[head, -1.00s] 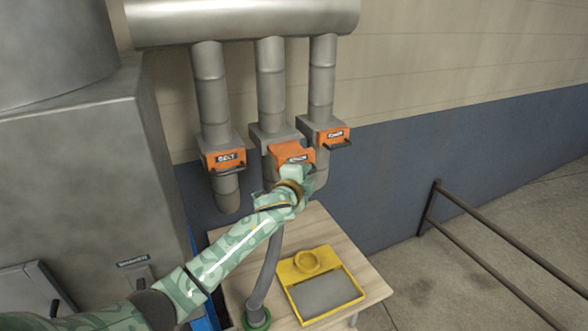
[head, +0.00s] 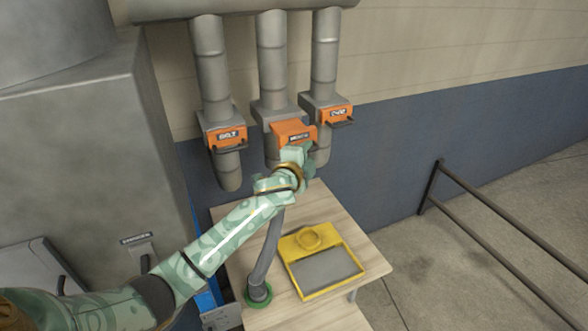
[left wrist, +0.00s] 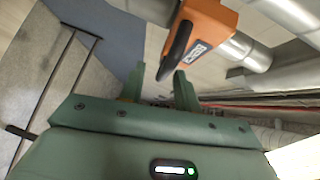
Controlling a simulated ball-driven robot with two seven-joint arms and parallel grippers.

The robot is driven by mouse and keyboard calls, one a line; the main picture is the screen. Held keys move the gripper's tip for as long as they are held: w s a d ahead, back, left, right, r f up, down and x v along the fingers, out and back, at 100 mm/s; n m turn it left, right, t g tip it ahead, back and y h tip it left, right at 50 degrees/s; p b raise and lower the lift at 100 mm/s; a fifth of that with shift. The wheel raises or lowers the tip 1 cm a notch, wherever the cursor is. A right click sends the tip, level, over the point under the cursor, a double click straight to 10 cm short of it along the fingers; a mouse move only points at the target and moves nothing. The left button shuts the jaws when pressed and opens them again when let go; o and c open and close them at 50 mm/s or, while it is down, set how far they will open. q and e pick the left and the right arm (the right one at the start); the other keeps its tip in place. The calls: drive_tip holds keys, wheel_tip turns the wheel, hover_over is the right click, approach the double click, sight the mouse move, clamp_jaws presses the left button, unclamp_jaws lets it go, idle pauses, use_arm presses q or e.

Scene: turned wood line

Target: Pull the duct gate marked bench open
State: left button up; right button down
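The bench duct gate (head: 292,131) is the middle of three orange gates; its small label is blurred. Its orange box stands further out from its duct than its neighbours do. In the left wrist view the orange gate (left wrist: 205,28) shows at the top, with its black handle (left wrist: 177,50) slanting down towards my fingertips. My left gripper (head: 302,158) is just in front of and below the gate, hiding the handle in the head view. In the left wrist view its fingers (left wrist: 160,84) are apart, with the handle's lower end between or just beyond the tips. My right gripper is out of view.
The belt gate (head: 227,136) is on the left and another orange gate (head: 337,113) on the right. Below stands a wooden table (head: 350,243) with a yellow tray (head: 302,289) and a grey hose (head: 265,265). A dark railing (head: 480,213) stands at right.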

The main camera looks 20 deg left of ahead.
use_arm(q)
drive_tip(key=s+r, duration=0.2)
drive_tip(key=s, duration=1.3)
drive_tip(key=shift+d+b, duration=0.45)
